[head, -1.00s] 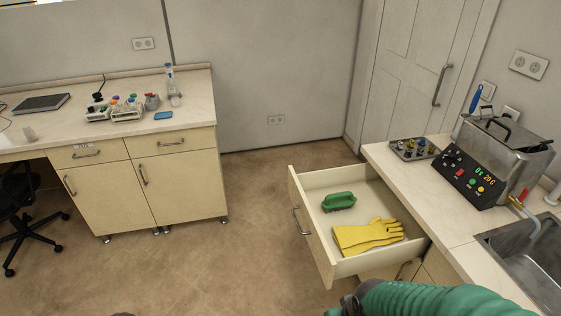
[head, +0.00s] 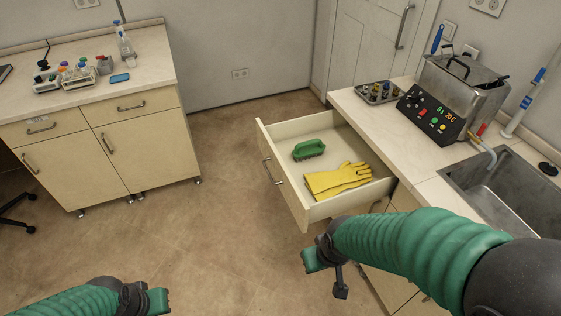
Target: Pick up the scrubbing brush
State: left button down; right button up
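A green scrubbing brush (head: 308,149) lies in the back left part of an open drawer (head: 272,170), with its bristles showing along the lower edge. My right gripper (head: 322,272) is outside the drawer, in front of and below its front corner, apart from the brush. A dark finger-like part hangs down there, but its opening is unclear. My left gripper (head: 158,300) is at the bottom edge, far left of the drawer. Its fingers are not clearly seen.
Yellow gloves (head: 337,180) lie in the drawer beside the brush. The right counter (head: 435,189) holds a heated bath (head: 457,95), a tray of small parts (head: 378,93) and a sink (head: 510,200). A cabinet (head: 140,150) stands at left. The floor between is clear.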

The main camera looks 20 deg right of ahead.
aim_at(314, 146)
jog(key=z, duration=3.15)
jog(key=j+u, duration=0.1)
jog(key=u, duration=2.2)
jog(key=j+z, duration=0.1)
jog(key=z, duration=0.4)
jog(key=i+j+z, duration=0.15)
jog(key=z, duration=0.25)
jog(key=i+j+z, duration=0.1)
jog(key=j+z, duration=0.25)
jog(key=i+j+z, duration=0.1)
jog(key=j+z, duration=0.15)
jog(key=z, duration=0.15)
jog(key=j+z, duration=0.55)
jog(key=j, duration=1.35)
